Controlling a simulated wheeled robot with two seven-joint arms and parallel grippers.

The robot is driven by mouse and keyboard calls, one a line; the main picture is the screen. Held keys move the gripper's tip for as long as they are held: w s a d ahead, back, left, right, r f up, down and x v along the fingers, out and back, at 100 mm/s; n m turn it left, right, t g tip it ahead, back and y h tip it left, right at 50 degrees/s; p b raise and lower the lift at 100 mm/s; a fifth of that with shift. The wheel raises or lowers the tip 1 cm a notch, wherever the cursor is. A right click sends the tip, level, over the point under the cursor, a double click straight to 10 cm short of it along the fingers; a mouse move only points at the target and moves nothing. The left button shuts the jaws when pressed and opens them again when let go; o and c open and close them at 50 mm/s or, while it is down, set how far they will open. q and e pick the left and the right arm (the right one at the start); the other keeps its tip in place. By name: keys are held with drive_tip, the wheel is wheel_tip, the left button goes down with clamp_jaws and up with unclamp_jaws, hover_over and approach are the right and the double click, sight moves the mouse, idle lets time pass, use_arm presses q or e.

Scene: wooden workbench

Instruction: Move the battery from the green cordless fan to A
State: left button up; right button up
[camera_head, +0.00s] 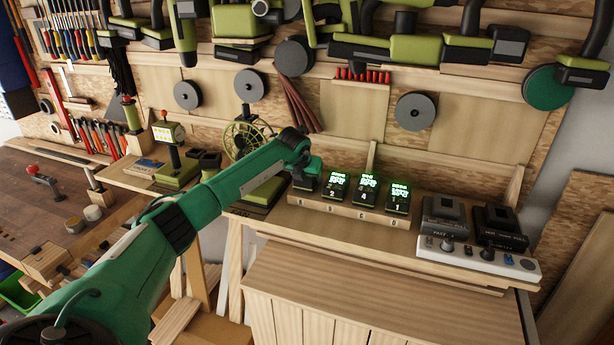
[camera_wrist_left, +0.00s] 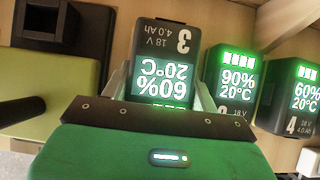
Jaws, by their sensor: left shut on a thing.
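My left gripper (camera_head: 308,172) is at the left end of the lettered battery rack (camera_head: 345,212), where the letters are small and A is hard to read. It is shut on the battery marked 3 (camera_wrist_left: 165,43), a dark block with a lit 60% display, its text upside down in the left wrist view. In the head view the gripper mostly hides this battery; I cannot tell whether it touches the rack. The green cordless fan (camera_head: 247,136) stands left of the rack, partly behind my arm. My right gripper is not in view.
Batteries 2 (camera_head: 336,186), 4 (camera_head: 366,192) and 1 (camera_head: 398,197) stand lit in the rack, right of the held one. Dark chargers (camera_head: 443,216) and a white power strip (camera_head: 478,257) lie farther right. A tool wall rises behind.

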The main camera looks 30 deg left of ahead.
use_arm(q)
drive_tip(key=shift+f+b, duration=0.3)
drive_tip(key=shift+f, duration=0.05)
drive_tip(key=shift+r, duration=0.1)
drive_tip(key=o, duration=1.7)
drive_tip(key=shift+c, duration=0.2)
drive_tip(key=shift+o, duration=0.7)
